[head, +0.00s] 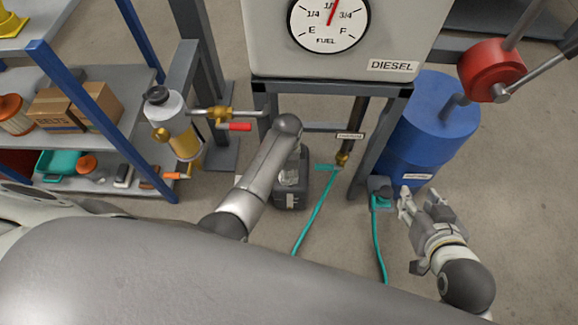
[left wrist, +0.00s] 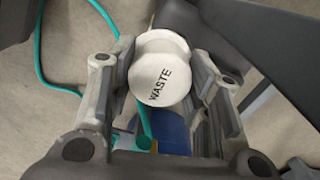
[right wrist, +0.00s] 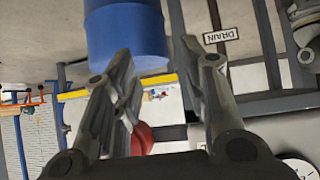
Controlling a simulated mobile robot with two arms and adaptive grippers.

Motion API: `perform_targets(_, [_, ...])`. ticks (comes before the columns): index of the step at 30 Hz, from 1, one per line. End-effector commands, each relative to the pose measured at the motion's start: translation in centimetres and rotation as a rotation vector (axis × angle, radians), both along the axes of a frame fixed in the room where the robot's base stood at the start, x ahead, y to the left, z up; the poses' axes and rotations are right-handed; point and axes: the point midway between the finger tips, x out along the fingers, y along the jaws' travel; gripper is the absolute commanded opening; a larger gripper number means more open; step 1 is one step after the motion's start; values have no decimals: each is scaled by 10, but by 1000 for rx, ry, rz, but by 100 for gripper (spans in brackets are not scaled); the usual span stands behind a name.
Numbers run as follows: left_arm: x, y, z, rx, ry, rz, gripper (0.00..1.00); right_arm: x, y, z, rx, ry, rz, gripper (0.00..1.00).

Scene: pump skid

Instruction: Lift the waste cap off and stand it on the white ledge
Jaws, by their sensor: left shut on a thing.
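The white round waste cap (left wrist: 163,82), marked WASTE, sits between the two fingers of my left gripper (left wrist: 166,70) in the left wrist view. The fingers press on it from both sides. In the head view my left gripper (head: 292,172) is over a dark container (head: 290,192) below the fuel gauge panel; the cap cannot be made out there, and I cannot tell its height above the container. My right gripper (head: 418,200) is open and empty beside the blue drum (head: 432,125); its fingers (right wrist: 155,75) stand apart in the right wrist view. I cannot pick out the white ledge.
Teal hoses (head: 318,210) run across the floor between my arms. The fuel gauge cabinet (head: 340,50) stands on dark legs above. A filter with a red-handled valve (head: 234,126) and a shelf (head: 130,140) with boxes and tools are at the left.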

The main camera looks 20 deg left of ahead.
Motion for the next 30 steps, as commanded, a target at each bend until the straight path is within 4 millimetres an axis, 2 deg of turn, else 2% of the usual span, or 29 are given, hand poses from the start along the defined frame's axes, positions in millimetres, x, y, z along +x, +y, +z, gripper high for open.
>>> perform_targets(8, [-15, 0, 20, 0, 0, -1, 16, -58, -20, -32, -69, 318, -24, 40])
perform_targets(12, [-23, -1, 31, -1, 0, -1, 16, -96, -32, -44, -106, 499, -38, 40])
perform_targets(15, [-55, -1, 47, 0, 3, -2, 16, -116, -38, -30, -124, 589, -45, 40])
perform_targets(17, [-71, -1, 54, 0, 3, -1, 16, -114, -37, -24, -123, 583, -45, 40])
perform_targets(18, [-74, -2, 53, 0, 1, -1, 16, -111, -37, -37, -123, 591, -44, 40])
perform_targets(21, [-84, -2, 56, 0, 1, -1, 16, -105, -35, -59, -124, 600, -42, 40])
perform_targets(30, [-106, -2, 65, 0, 0, -1, 16, -98, -33, -98, -125, 614, -39, 40])
